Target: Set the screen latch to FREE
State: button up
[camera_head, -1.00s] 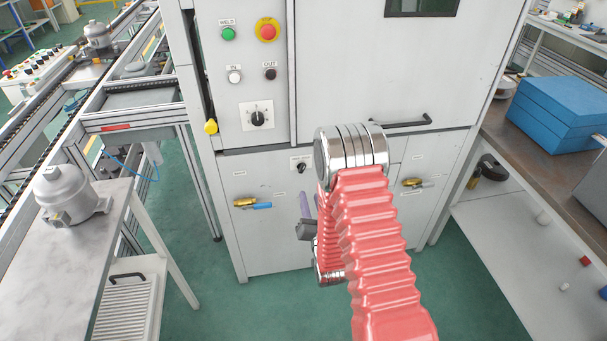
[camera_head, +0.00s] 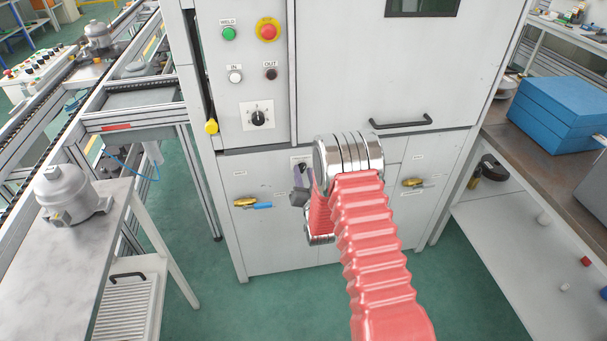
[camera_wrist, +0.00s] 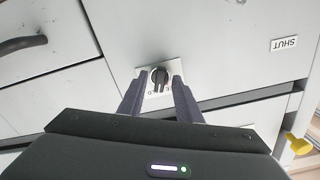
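The small black latch knob (camera_wrist: 160,76) sits on a white plate in the wrist view, between my two fingertips with a little gap on each side. Its plate's markings are too small to read. In the head view my gripper (camera_head: 300,178) is in front of the lower cabinet, and it covers the knob; only the top of the latch plate (camera_head: 301,159) shows. My gripper is open, its purple-grey fingers (camera_wrist: 160,88) apart and pointing at the knob. Whether they touch it cannot be told.
The cabinet's black door handle (camera_head: 401,122) is above right of the latch. Brass valves with a blue lever (camera_head: 258,206) and a yellow lever (camera_head: 413,183) flank my arm. A SHUT label (camera_wrist: 284,43) shows upside down in the wrist view. A rotary selector (camera_head: 258,118) is above.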

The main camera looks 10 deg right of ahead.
jog(key=shift+w, duration=0.2)
grip_shut()
dwell(0.3)
